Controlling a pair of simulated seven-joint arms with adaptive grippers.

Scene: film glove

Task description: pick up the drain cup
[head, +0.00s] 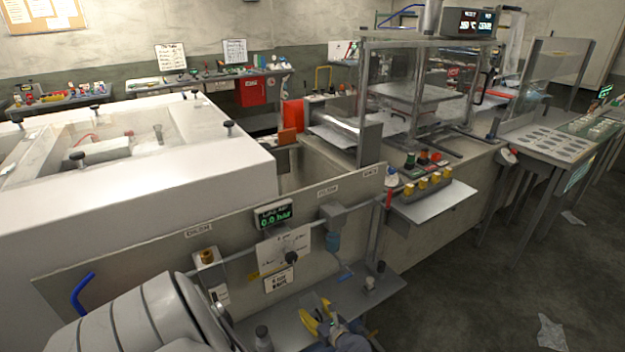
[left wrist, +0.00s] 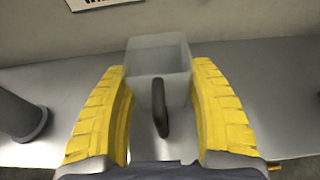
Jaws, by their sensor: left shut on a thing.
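The drain cup (left wrist: 158,58) is a small grey, translucent, square-sided cup with a dark curved handle facing my wrist camera. My left gripper (left wrist: 160,88) has its two yellow ribbed fingers on either side of the cup and is shut on it. In the head view the left gripper (head: 320,311) is low over the grey shelf (head: 283,326) below the panel, and the cup is hard to make out there. I cannot tell whether the cup's base touches the shelf. My right gripper is not in view.
A dark cylinder (left wrist: 20,116) stands left of the fingers in the wrist view. In the head view, a small bottle (head: 263,338) stands on the shelf's left, and small posts (head: 370,284) on its right. The panel (head: 295,240) with gauge and valve rises behind.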

